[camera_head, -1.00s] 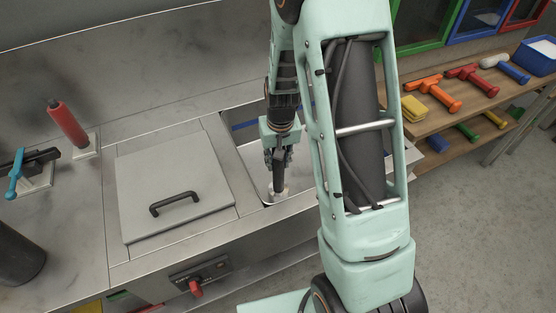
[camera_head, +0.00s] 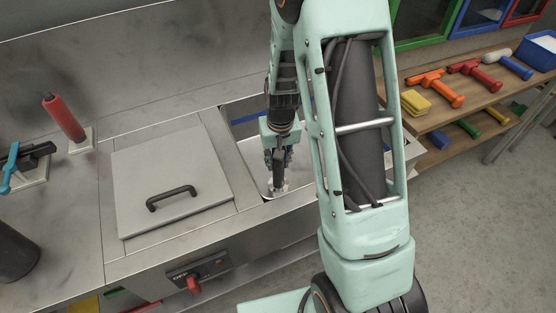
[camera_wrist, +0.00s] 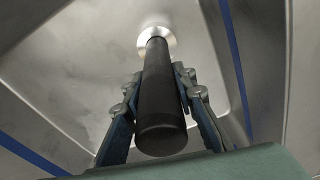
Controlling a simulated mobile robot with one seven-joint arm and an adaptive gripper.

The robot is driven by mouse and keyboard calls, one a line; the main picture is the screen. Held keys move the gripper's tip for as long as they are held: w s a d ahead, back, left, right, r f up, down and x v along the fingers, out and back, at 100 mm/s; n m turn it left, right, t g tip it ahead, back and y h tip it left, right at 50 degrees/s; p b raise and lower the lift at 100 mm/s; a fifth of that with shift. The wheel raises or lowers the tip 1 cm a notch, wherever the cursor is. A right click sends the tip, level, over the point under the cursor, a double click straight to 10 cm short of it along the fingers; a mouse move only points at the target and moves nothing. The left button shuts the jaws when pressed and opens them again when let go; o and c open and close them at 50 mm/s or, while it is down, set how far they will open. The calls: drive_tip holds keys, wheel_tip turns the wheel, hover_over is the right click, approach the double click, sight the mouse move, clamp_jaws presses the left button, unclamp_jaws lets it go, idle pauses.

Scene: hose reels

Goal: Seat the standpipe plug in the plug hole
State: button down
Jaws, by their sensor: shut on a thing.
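The standpipe plug is a black cylinder (camera_wrist: 160,105) with a pale metal flange (camera_wrist: 157,36) at its far end. My gripper (camera_wrist: 160,90) is shut on the black shaft, one finger on each side, in the wrist view. In the head view my gripper (camera_head: 277,160) points down into the open sink basin (camera_head: 256,150), and the plug's pale lower end (camera_head: 278,188) shows below it, near the basin's front edge. The plug hole itself is not visible. I cannot tell whether the plug end touches the basin floor.
A lidded compartment with a black handle (camera_head: 171,197) lies left of the basin. A red-handled tool (camera_head: 64,117) and a blue lever (camera_head: 11,170) stand further left. My arm hides the right side of the basin. Shelves (camera_head: 470,90) stand at the right.

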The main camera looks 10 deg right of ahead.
drive_tip(key=c, duration=1.5)
unclamp_jaws()
drive_tip(key=r, duration=0.4)
drive_tip(key=s+r, duration=0.1)
drive_tip(key=r, duration=0.7)
drive_tip(key=shift+s, duration=0.2)
